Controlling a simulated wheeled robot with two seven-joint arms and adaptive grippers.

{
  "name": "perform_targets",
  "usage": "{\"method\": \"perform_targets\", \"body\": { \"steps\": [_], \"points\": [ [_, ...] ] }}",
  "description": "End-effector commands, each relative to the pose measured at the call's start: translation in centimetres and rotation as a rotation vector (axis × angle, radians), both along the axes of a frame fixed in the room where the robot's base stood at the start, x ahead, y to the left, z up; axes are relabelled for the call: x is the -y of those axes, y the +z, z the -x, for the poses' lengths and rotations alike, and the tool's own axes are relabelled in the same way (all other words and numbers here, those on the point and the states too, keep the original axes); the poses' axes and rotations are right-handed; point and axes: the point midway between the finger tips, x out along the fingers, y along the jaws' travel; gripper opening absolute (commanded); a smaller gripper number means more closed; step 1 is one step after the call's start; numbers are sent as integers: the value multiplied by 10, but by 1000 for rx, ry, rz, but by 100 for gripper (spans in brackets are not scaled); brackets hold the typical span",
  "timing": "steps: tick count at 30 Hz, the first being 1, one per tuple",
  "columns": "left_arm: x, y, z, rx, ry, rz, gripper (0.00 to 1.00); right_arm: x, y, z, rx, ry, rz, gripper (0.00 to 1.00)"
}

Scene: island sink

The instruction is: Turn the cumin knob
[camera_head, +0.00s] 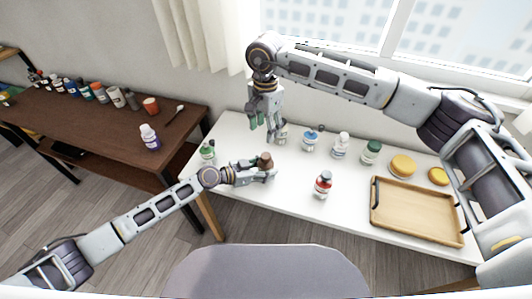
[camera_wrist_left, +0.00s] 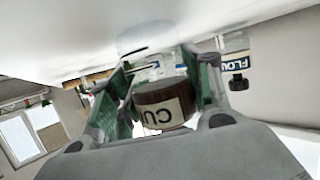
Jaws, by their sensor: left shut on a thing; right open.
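The cumin container (camera_head: 265,160) has a brown top and stands near the left end of the white table. In the left wrist view its brown part (camera_wrist_left: 165,105) carries a pale label reading "CU", upside down, between two green finger pads. My left gripper (camera_head: 262,173) is shut on it from the left; its lower body is mostly hidden. My right gripper (camera_head: 267,122) is open and hangs behind it, near the back of the table. I cannot tell whether the right fingers touch anything.
Several jars stand at the back, including a blue-labelled one (camera_head: 310,141) and a green-lidded one (camera_head: 371,152). A red jar (camera_head: 323,184) stands at the front. A wooden tray (camera_head: 415,212) lies right. A green-topped bottle (camera_head: 208,152) stands left. A "FLOU" label (camera_wrist_left: 236,60) shows nearby.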

Motion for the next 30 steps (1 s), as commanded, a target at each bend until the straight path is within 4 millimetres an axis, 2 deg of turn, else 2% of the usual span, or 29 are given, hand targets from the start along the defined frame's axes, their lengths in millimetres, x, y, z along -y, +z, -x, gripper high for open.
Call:
{"method": "perform_targets", "body": {
  "steps": [13,30],
  "points": [
    [0,0,0,0,0,0,23,2,0,1,-1,307,11,55],
    [0,0,0,0,0,0,23,2,-1,1,-1,345,11,55]
  ]
}}
